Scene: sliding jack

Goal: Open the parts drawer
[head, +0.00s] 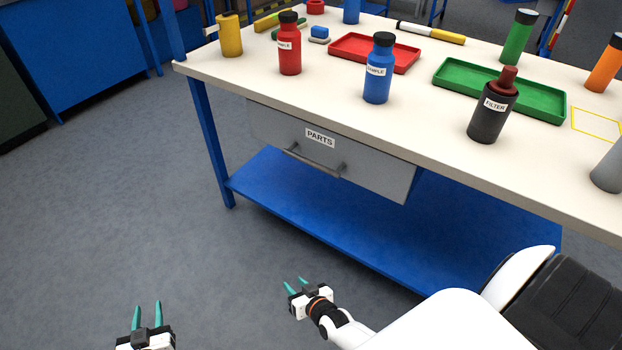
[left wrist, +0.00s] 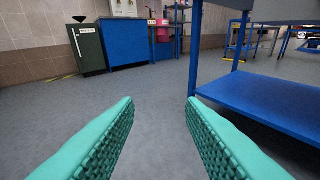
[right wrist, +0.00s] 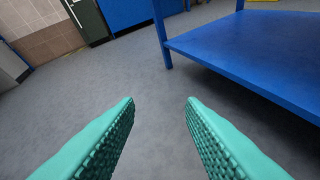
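The grey parts drawer (head: 370,178) hangs under the white tabletop and carries a "PARTS" label (head: 320,138). It looks shut or nearly so; I cannot tell exactly. Its dark bar handle (head: 314,161) runs across the front below the label. My left gripper (head: 147,314) is open and empty, low at the bottom left, well away from the drawer. My right gripper (head: 296,285) is open and empty, below and in front of the handle, apart from it. The fingers of both show spread in the left wrist view (left wrist: 162,115) and right wrist view (right wrist: 162,115).
The workbench (head: 440,137) has a blue lower shelf (head: 350,225) and blue legs. On top stand a red bottle (head: 290,55), a blue bottle (head: 379,80), a black filter bottle (head: 490,118), a red tray (head: 398,67) and a green tray (head: 540,112). The floor before the drawer is clear.

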